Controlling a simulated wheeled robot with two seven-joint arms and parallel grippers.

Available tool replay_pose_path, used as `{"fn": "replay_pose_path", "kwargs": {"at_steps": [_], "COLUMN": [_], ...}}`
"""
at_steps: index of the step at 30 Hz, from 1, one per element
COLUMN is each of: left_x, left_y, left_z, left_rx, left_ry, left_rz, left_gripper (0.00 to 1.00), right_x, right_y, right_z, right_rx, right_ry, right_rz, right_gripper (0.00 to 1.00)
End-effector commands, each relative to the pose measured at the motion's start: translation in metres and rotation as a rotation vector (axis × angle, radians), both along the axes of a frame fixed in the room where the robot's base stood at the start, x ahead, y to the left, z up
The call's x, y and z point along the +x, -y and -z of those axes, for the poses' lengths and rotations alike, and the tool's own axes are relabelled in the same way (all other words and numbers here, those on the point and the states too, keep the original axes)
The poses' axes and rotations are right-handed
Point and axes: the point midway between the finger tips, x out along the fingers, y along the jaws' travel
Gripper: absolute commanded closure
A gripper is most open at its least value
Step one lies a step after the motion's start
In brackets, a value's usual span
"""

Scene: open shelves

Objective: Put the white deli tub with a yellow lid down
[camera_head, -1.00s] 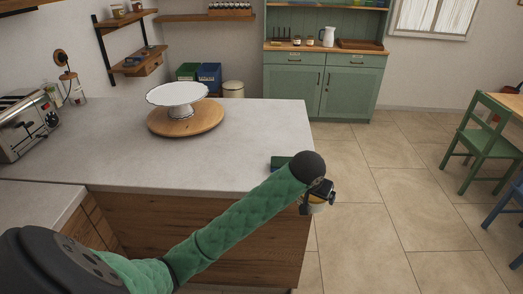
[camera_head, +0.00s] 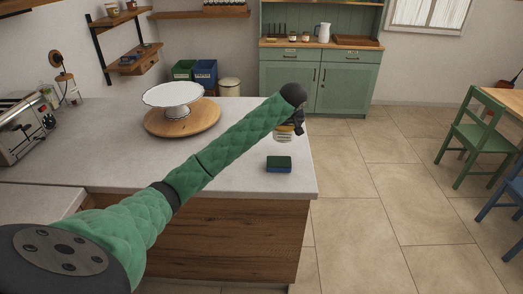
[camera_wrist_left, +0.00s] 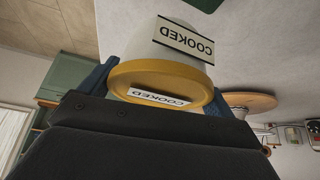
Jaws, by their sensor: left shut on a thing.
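The white deli tub (camera_head: 283,137) with a yellow lid is at the right end of the grey counter in the head view, partly hidden by my left gripper (camera_head: 291,127). In the left wrist view the tub (camera_wrist_left: 190,22) shows close up, with its yellow lid (camera_wrist_left: 150,78) and "COOKED" labels on side and lid. My left gripper is shut on the tub near the lid, with a blue finger on either side. I cannot tell whether the tub's base touches the counter. My right gripper is not in view.
A white cake stand (camera_head: 173,97) stands on a round wooden board (camera_head: 183,122) to the left. The counter's right edge is close to the tub.

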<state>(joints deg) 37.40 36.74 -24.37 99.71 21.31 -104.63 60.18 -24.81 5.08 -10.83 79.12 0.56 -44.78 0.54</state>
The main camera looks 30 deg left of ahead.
Motion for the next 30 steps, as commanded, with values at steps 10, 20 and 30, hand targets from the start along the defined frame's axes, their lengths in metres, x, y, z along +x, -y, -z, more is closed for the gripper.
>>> {"fn": "replay_pose_path", "kwargs": {"at_steps": [10,20,30], "left_x": [-0.014,-0.027,-0.03], "left_y": [-0.048,-0.099,-0.112], "left_z": [0.025,0.057,0.076], "left_rx": [0.003,0.002,0.001], "left_ry": [-0.003,-0.001,-0.001], "left_rz": [-0.014,-0.012,-0.011], "left_gripper": [0.42,0.42,0.42], "right_x": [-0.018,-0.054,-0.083], "right_y": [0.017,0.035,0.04], "right_z": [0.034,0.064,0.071], "right_rx": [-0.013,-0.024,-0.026], "right_ry": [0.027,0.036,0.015], "right_rz": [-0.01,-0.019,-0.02], "right_gripper": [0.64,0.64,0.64]}}
